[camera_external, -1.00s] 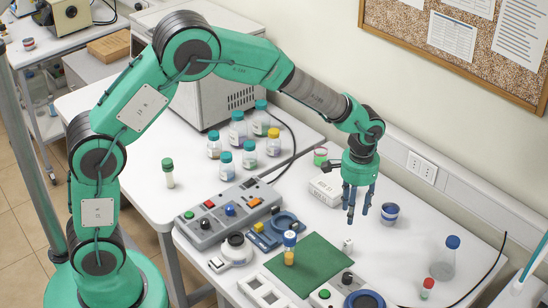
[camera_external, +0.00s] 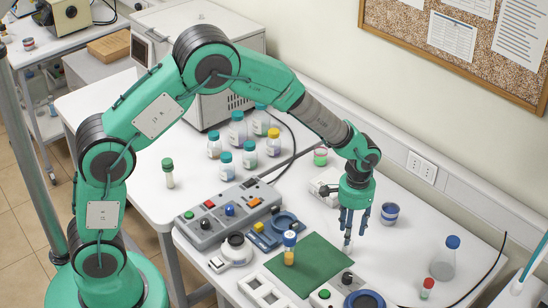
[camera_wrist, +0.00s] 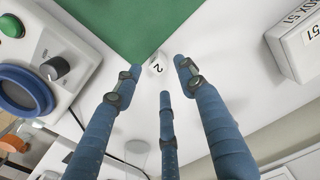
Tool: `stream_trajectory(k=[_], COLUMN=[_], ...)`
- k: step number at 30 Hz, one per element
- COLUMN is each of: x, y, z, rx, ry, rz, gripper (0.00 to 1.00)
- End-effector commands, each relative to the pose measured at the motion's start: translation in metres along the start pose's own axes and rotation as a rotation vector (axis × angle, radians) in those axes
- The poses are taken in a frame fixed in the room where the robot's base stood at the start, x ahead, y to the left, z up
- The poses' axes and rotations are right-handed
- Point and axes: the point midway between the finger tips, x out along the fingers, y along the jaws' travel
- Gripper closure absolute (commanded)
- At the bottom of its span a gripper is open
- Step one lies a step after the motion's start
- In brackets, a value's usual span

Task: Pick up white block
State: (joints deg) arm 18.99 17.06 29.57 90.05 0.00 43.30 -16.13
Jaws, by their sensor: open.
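The white block (camera_external: 347,247) is a small cube on the white table, just off the right corner of the green mat (camera_external: 308,262). In the wrist view the block (camera_wrist: 157,67) carries a dark mark like a 2 and lies near the mat's corner. My three-fingered blue gripper (camera_external: 351,231) points down close above the block. In the wrist view its open fingertips (camera_wrist: 160,78) are spread around the block, with nothing held. Whether any finger touches the block cannot be told. The fingers partly cover the block in the external view.
A white box (camera_external: 322,181) stands behind my gripper and a blue-white cup (camera_external: 390,212) to its right. A blue ring (camera_external: 365,300) and a red-capped bottle (camera_external: 427,287) are nearer the front.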

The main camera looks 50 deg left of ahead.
Motion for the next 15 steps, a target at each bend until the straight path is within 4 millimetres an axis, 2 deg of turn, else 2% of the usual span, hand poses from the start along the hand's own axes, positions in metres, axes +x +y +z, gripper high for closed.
stream_trajectory(k=[11,15], x=[0.0020,0.0107], y=[0.0000,0.0000], z=[0.0001,0.0004], rx=[0.000,0.000], ry=[0.000,-0.002], rz=[0.000,-0.001], gripper=[0.59,0.59])
